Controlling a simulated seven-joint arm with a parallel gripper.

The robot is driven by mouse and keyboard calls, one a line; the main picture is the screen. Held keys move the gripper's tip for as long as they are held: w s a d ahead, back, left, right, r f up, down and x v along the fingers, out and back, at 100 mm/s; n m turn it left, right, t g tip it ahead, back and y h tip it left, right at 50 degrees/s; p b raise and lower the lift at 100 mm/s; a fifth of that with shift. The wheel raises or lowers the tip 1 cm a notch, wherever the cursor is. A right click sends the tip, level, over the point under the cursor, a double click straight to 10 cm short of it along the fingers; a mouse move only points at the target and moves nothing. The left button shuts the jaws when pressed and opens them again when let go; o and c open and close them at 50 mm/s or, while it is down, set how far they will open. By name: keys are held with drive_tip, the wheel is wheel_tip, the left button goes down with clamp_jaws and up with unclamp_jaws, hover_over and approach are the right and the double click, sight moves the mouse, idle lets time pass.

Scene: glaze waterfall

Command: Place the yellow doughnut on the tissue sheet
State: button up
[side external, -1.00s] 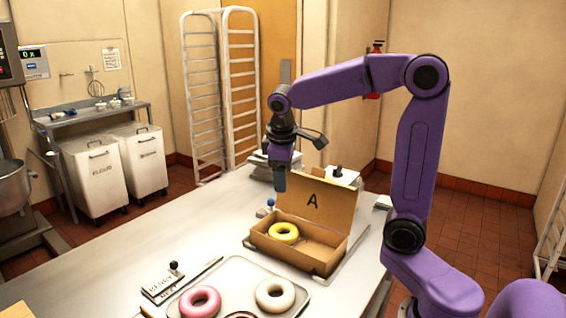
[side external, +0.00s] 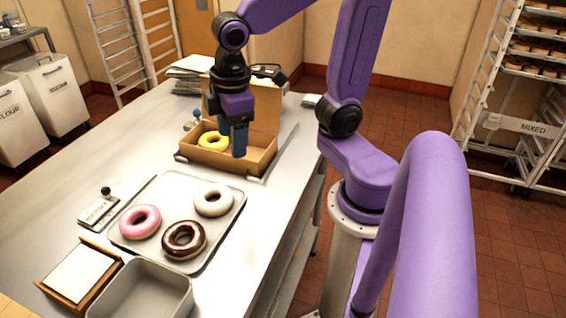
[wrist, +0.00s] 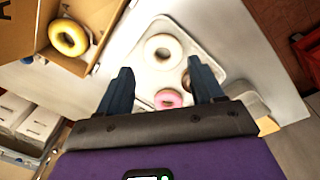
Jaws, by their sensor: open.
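The yellow doughnut (side external: 212,141) lies in the left part of an open cardboard box (side external: 222,160). It also shows in the wrist view (wrist: 68,38), inside the box at the upper left. A white sheet (side external: 78,274), which looks like the tissue sheet, lies in a shallow brown holder (side external: 103,258) at the near left of the table. My gripper (side external: 237,152) is open and empty. It appears at the box's right part, beside the doughnut in the side view; its height is hard to tell. In the wrist view, the doughnut is left of the fingers (wrist: 163,76).
A metal tray (side external: 165,187) holds a pink doughnut (side external: 140,221), a white doughnut (side external: 213,201) and a chocolate doughnut (side external: 184,240). An empty grey bin (side external: 143,293) stands beside the holder. The box's raised lid is behind my gripper. The table's left side is largely clear.

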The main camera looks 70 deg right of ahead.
drive_tip(key=s+f+n+g, duration=0.1)
drive_tip(key=s+f, duration=0.3)
drive_tip(key=s, duration=0.7)
drive_tip(key=shift+a+f+n+y, duration=0.2)
drive_tip(key=shift+a+n+y, duration=0.15)
drive_tip(key=shift+n, duration=0.45)
